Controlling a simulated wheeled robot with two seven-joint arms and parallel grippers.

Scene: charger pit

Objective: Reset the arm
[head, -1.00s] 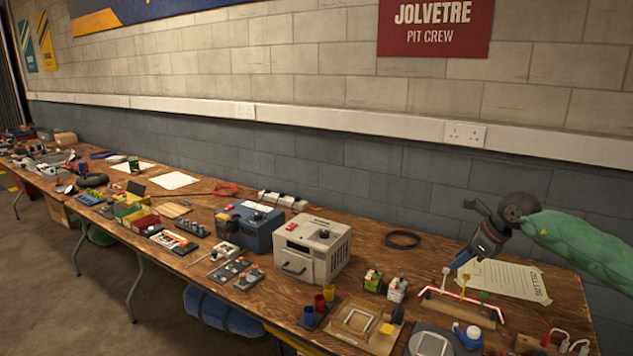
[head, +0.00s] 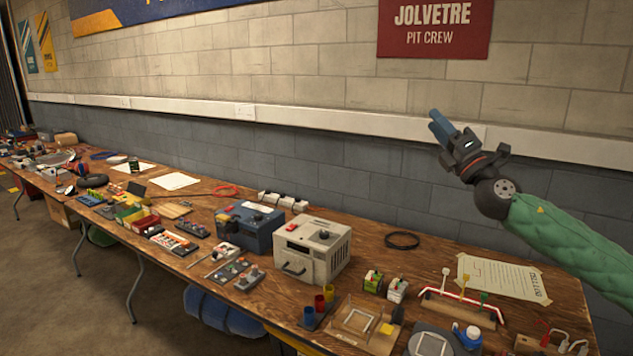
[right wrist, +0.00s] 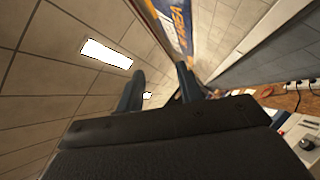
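My right gripper (head: 437,124) is raised above the back of the bench, in front of the wall, at the right of the head view. Its blue fingers point up and to the left. In the right wrist view the two fingers (right wrist: 158,85) stand apart with nothing between them, so it is open and empty. My right arm (head: 570,235) comes in from the right edge in a green padded sleeve. My left gripper and arm are not in view.
The wooden bench (head: 450,258) runs along the wall below my gripper. A beige box unit (head: 312,250), a blue unit (head: 248,226), a black ring (head: 402,240), a paper sheet (head: 505,278) and a red-white pipe rack (head: 460,303) stand or lie on it. The air around the gripper is clear.

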